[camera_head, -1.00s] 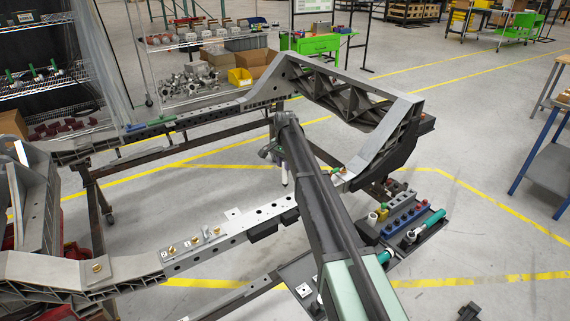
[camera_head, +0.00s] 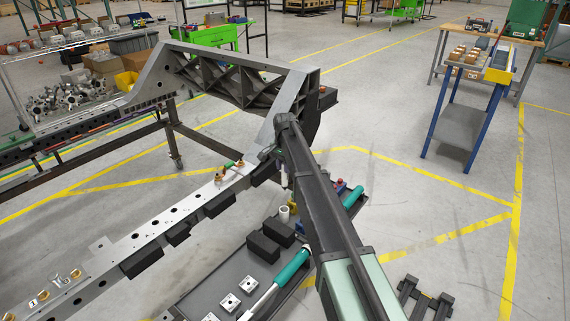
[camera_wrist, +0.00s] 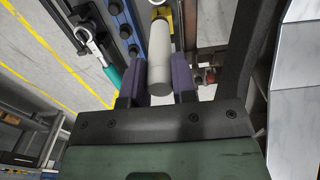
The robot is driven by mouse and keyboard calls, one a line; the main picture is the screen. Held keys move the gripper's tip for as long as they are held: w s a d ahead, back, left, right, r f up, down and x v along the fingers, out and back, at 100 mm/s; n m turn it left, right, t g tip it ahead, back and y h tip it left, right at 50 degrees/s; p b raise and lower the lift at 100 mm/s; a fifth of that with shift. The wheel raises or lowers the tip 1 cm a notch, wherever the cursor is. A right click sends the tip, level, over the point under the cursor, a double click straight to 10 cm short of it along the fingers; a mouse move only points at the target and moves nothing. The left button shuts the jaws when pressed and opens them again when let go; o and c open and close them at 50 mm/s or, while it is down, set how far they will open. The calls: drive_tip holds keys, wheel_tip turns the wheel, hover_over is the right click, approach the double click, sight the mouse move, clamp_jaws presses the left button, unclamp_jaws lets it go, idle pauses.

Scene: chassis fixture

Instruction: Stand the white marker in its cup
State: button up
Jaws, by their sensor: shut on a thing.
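The white marker hangs below my gripper (camera_head: 277,158) in the head view, where its pale lower end (camera_head: 284,179) shows, roughly upright. In the wrist view the marker (camera_wrist: 160,55) lies between the two purple pads of my gripper (camera_wrist: 160,82), which are shut on it. A small off-white cup (camera_head: 284,214) stands by the dark tray, below the marker in the head picture, with a gap between them. In the wrist view a pale rim (camera_wrist: 158,3), perhaps the cup, is cut off at the top edge beyond the marker.
The tray (camera_head: 215,290) holds black blocks (camera_head: 264,250), metal plates (camera_head: 238,292) and a teal-handled tool (camera_head: 291,267). A blue socket holder (camera_wrist: 122,27) lies beside the marker in the wrist view. The metal chassis rail (camera_head: 150,236) runs left of my gripper.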

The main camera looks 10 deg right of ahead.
sight(284, 186)
drive_tip(key=f, duration=0.2)
drive_tip(key=s+f+b, duration=0.1)
drive_tip(key=shift+a+f, duration=0.2)
drive_tip(key=shift+f, duration=0.15)
drive_tip(key=shift+r, duration=0.15)
wheel_tip(284, 186, down, 4)
drive_tip(key=b, duration=0.4)
drive_tip(key=shift+f+b, duration=0.2)
drive_tip(key=shift+b, duration=0.1)
drive_tip(key=shift+f, duration=0.1)
wheel_tip(284, 186, down, 6)
drive_tip(key=b, duration=0.6)
drive_tip(key=o, duration=1)
